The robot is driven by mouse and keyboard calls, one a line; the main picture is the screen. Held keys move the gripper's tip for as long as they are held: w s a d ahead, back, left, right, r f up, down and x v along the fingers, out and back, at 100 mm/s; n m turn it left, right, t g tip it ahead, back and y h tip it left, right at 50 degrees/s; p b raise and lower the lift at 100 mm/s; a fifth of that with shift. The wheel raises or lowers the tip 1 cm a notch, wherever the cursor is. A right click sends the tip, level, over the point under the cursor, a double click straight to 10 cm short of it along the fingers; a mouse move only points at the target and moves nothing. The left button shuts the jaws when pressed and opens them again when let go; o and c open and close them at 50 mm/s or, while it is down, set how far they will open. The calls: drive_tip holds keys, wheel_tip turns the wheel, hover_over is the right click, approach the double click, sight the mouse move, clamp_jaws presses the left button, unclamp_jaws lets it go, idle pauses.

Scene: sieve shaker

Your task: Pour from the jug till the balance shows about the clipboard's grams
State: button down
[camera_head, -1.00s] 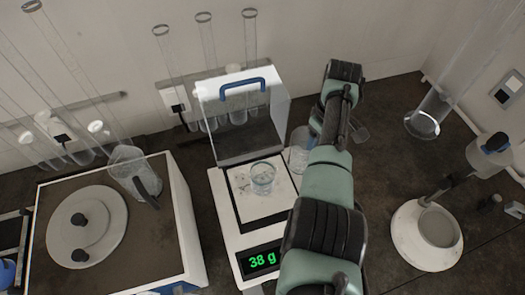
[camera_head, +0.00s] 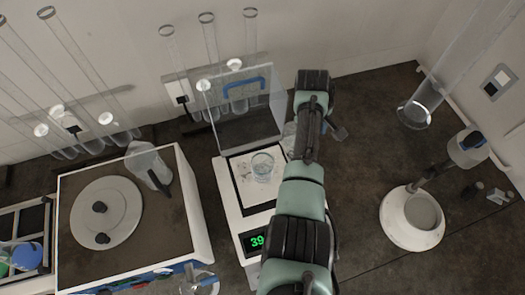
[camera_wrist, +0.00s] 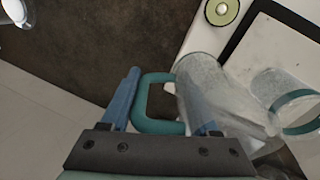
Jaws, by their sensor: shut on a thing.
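My gripper (camera_wrist: 165,103) is shut on the teal handle of the clear jug (camera_wrist: 203,75) in the wrist view. The jug is tilted, its body leaning toward a clear beaker (camera_wrist: 268,86). Whitish blur lies between them; I cannot tell whether it is flowing material or jug wall. In the head view the beaker (camera_head: 262,168) stands on the pan of the white balance (camera_head: 228,198), with pale specks around it. The green display (camera_head: 257,241) shows 39, its right end hidden by my arm. There the jug (camera_head: 290,136) is mostly hidden behind my arm. I see no clipboard.
The balance's clear hood with a blue handle (camera_head: 243,86) stands raised behind the pan. A white stand (camera_head: 402,232) is at right. Glass tubes line the wall.

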drive_tip(key=shift+s+a+r+t+h+p, duration=0.2)
drive_tip(key=shift+a+r+t+h+p, duration=0.3)
drive_tip(key=shift+p, duration=0.55)
drive_tip(key=shift+s+a+r+t+h+p, duration=0.3)
drive_tip(key=shift+r+h+p, duration=0.05)
drive_tip(key=shift+h, duration=0.35)
drive_tip(key=shift+t+h, duration=0.5)
drive_tip(key=shift+h, duration=0.3)
drive_tip(key=r+p, duration=0.1)
drive_tip(key=a+r+p, duration=0.1)
drive_tip(key=r+p, duration=0.1)
drive_tip(key=r, duration=0.1)
drive_tip(key=shift+s+a, duration=0.15)
drive_tip(key=shift+s, duration=0.2)
drive_tip(key=shift+s+a+r, duration=0.1)
drive_tip(key=shift+r+h, duration=0.15)
drive_tip(key=shift+h, duration=0.15)
drive_tip(key=shift+s+a+r+t+h+b, duration=0.1)
drive_tip(key=shift+a+r+t+h+b, duration=0.05)
drive_tip(key=shift+r+t+h+b, duration=0.3)
drive_tip(key=shift+s+a+r+t+h+b, duration=0.1)
drive_tip(key=shift+a+r+t+h+b, duration=0.1)
drive_tip(key=shift+t+h+b, duration=0.5)
idle(2.2)
